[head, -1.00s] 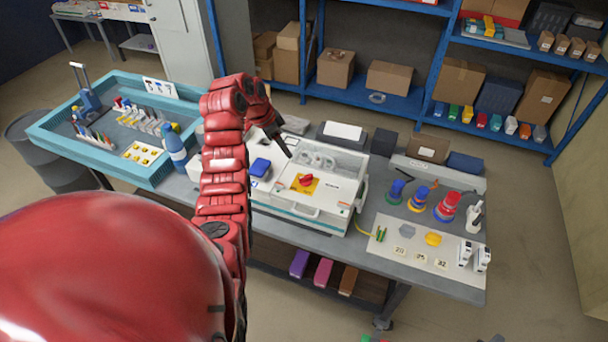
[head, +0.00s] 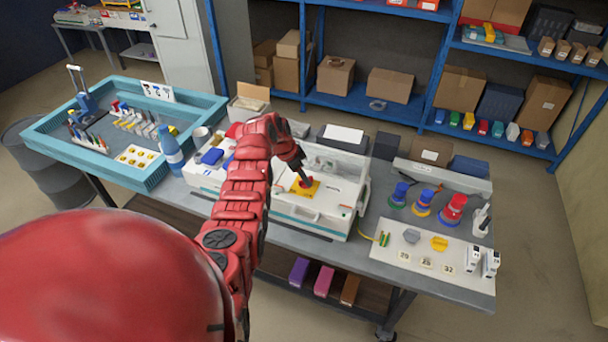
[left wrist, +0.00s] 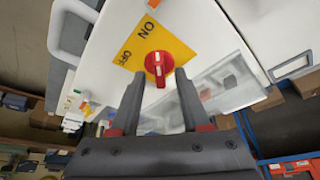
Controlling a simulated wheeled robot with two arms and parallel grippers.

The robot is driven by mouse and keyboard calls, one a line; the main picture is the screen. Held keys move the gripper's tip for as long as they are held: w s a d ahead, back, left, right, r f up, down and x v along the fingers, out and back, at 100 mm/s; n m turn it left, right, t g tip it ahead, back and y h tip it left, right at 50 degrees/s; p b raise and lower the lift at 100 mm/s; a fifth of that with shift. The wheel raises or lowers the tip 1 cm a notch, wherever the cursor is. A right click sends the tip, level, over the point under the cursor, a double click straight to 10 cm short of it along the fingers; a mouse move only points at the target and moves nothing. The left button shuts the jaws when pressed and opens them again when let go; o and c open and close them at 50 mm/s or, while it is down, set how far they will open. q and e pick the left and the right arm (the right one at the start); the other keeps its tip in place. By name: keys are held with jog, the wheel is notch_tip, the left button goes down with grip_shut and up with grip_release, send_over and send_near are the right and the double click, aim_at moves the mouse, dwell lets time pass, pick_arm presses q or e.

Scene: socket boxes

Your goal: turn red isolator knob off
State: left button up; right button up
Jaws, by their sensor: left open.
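The red isolator knob (left wrist: 160,64) sits on a yellow plate (left wrist: 138,40) marked ON and OFF in the left wrist view. The plate is on the white box (head: 318,208), which stands on the grey table. The white mark on the knob runs roughly up and down in the wrist picture. My left gripper (left wrist: 156,74) is open, with one dark finger on each side of the knob's lower part in that view; I cannot tell whether they touch it. In the head view my left gripper (head: 301,180) is over the yellow plate and partly hides the knob. My right gripper is not in view.
A blue tray (head: 60,156) with tools and small parts stands at the left. Blue shelves with boxes are behind.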

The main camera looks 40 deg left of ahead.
pick_arm(q)
jog(key=shift+w+d+f, duration=0.1)
jog(key=shift+f, duration=0.4)
grip_shut()
